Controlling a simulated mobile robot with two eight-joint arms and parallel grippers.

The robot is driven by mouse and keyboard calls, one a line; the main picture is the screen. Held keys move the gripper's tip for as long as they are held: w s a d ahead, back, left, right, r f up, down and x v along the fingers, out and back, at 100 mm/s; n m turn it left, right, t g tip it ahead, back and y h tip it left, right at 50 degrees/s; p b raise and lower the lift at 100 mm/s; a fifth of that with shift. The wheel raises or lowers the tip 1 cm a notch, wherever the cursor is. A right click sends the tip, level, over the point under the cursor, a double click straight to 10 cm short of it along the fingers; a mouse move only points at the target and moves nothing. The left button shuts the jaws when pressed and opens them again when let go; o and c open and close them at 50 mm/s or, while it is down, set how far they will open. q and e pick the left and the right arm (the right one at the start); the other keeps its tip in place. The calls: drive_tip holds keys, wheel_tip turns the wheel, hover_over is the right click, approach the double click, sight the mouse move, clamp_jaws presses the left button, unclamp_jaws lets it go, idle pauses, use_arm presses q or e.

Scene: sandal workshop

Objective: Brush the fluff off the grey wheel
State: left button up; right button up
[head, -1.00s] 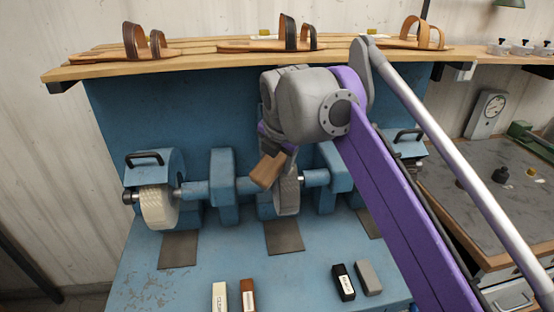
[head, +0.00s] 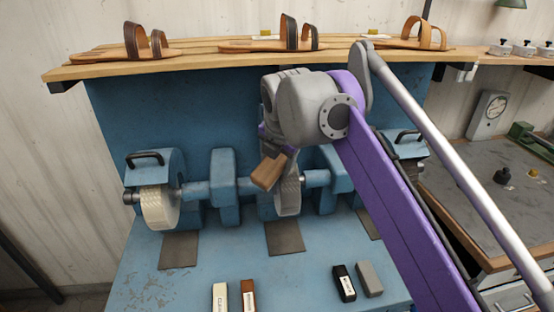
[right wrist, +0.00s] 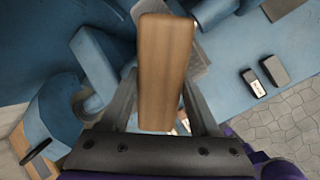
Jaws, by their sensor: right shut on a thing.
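The grey wheel (head: 288,197) is the middle wheel on the blue machine in the head view. Its upper part is partly covered by my right gripper and the brush. The brush (head: 268,171) shows a brown wooden back; its bristles are hidden. My right gripper (head: 279,152) is shut on it, and the brush is tilted just in front and to the left of the wheel. I cannot tell whether they touch. In the right wrist view, the wooden back (right wrist: 165,72) stands between the two fingers. Fluff cannot be made out. My left gripper is not in view.
A cream wheel (head: 160,207) sits at the left of the machine (head: 218,240). Several small bars, among them a white one (head: 220,297) and a black one (head: 343,283), lie along its front. A shelf with sandals (head: 200,58) runs above. A grey-topped bench (head: 460,195) stands right.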

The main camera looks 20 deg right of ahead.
drive_tip(key=shift+w+d+f, duration=0.1)
drive_tip(key=shift+w+f, duration=0.2)
drive_tip(key=shift+f, duration=0.25)
drive_tip(key=shift+d, duration=0.1)
drive_tip(key=shift+s+d+r+p, duration=0.1)
drive_tip(key=shift+s+d+p, duration=0.05)
drive_tip(key=shift+d, duration=0.4)
drive_tip(key=shift+s+d+r+p, duration=0.1)
drive_tip(key=shift+s+d+p, duration=0.05)
drive_tip(key=shift+d, duration=0.35)
drive_tip(key=shift+s+d+f+p, duration=0.1)
drive_tip(key=shift+d+p, duration=0.3)
drive_tip(key=shift+p, duration=0.25)
drive_tip(key=shift+s+d+f+p, duration=0.1)
drive_tip(key=shift+d+p, duration=0.25)
drive_tip(key=shift+p, duration=0.25)
drive_tip(key=shift+w+a+p, duration=0.25)
drive_tip(key=shift+a, duration=0.75)
drive_tip(key=shift+w+a+p, duration=0.25)
drive_tip(key=shift+a, duration=0.7)
